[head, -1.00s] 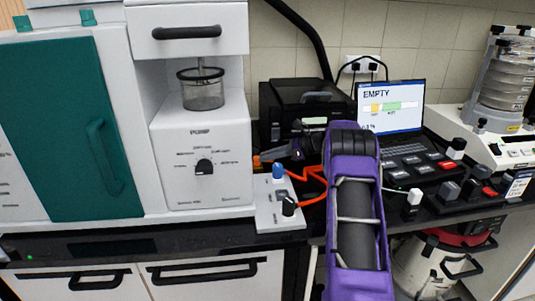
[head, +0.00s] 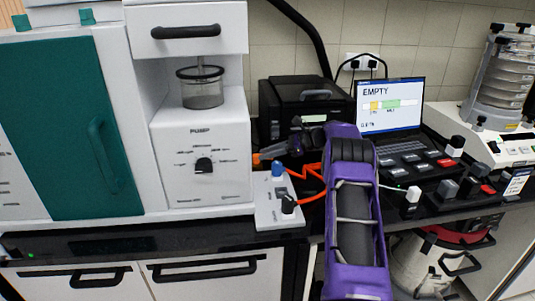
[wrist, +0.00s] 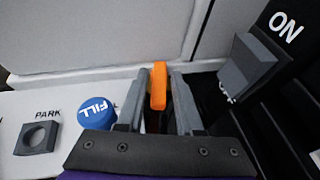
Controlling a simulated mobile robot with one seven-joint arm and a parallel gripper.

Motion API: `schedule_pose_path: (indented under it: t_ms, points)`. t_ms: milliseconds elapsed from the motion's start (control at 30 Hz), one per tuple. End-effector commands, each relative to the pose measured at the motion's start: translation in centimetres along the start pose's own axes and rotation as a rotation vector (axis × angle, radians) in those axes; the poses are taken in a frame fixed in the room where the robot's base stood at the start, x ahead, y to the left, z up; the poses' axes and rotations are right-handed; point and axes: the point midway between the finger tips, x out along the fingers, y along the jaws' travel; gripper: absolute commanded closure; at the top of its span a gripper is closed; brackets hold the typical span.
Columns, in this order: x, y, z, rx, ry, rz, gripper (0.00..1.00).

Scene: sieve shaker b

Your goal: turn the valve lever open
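The valve lever, an orange bar (wrist: 158,85), stands upright between my two grey fingers in the wrist view. In the head view the orange lever (head: 257,160) shows as a small patch at the right of the white pump housing. My gripper (wrist: 160,88) has its fingers on either side of the lever, with what look like narrow gaps. I cannot tell whether either finger touches it. In the head view my gripper (head: 265,156) reaches left to the lever, and my arm hides part of the bench behind it.
A blue FILL knob (wrist: 95,108) sits close left of my fingers, beside a grey PARK holder (wrist: 38,138). A grey ON switch (wrist: 250,62) is at the right. The pump (head: 203,150) stands left, a black printer (head: 300,105) behind. The laptop (head: 390,105) reads EMPTY.

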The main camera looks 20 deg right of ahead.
Motion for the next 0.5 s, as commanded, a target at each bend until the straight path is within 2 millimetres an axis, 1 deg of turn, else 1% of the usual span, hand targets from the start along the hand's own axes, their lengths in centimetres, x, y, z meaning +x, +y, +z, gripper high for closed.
schedule_pose_path:
  t_ms: [167,267,367,467,500]
  points:
    - [0.0,0.0,0.0,0.0,0.0,0.0,0.65]
    - [-0.4,0.0,0.0,0.0,0.0,-0.001,0.65]
    - [-1.5,-0.1,0.0,0.0,0.0,-0.003,0.65]
    - [-3.4,-0.1,0.0,-0.002,0.0,-0.005,0.65]
    - [-4.3,-0.1,0.0,-0.001,0.001,-0.005,0.65]
